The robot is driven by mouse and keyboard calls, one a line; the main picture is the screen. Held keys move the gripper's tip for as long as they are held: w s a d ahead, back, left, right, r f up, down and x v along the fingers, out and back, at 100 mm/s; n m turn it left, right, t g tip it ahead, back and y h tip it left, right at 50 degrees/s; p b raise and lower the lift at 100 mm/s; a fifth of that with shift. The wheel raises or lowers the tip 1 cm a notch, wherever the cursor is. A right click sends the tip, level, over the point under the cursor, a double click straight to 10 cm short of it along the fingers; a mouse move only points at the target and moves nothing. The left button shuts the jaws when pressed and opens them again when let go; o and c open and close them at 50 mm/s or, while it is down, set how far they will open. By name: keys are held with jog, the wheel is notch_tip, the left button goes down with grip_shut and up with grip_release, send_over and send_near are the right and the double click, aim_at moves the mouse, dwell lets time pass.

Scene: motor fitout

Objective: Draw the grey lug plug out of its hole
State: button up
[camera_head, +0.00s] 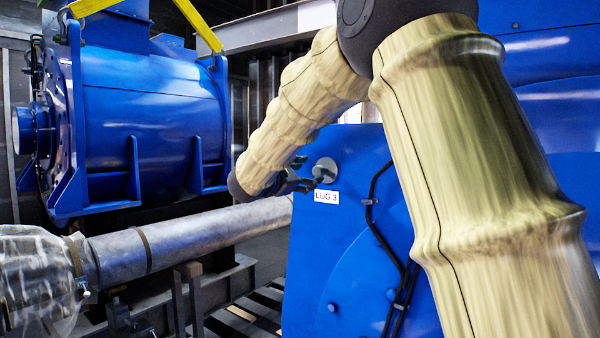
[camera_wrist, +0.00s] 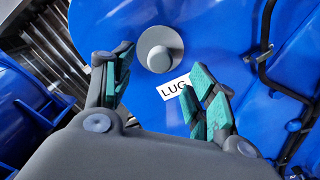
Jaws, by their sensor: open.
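The grey lug plug (camera_wrist: 159,58) is a round disc with a raised centre knob, seated in the face of the blue housing (camera_head: 340,250). In the head view the plug (camera_head: 325,169) shows just above the white "LUG 3" label (camera_head: 326,197). My gripper (camera_wrist: 160,88) is open and empty in the wrist view, its teal-padded fingers spread to either side of the plug and apart from it. In the head view my gripper (camera_head: 302,180) is close to the plug's left side, partly hidden by my own arm.
A black cable (camera_head: 375,225) runs down the blue housing right of the plug. A large blue motor (camera_head: 140,110) with yellow straps stands at the left. A grey shaft (camera_head: 190,235), wrapped in clear plastic at its near end, lies below the motor.

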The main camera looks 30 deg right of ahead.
aim_at(316, 172)
jog(key=shift+p+x, duration=0.5)
jog(key=shift+x, duration=0.75)
jog(key=shift+w+d, duration=0.1)
jog(key=shift+d, duration=0.25)
jog(key=shift+b+x, duration=0.7)
jog(key=shift+x, duration=1.3)
grip_shut()
jog(key=shift+a, duration=0.1)
jog(key=b+v, duration=0.4)
jog(key=v, duration=0.6)
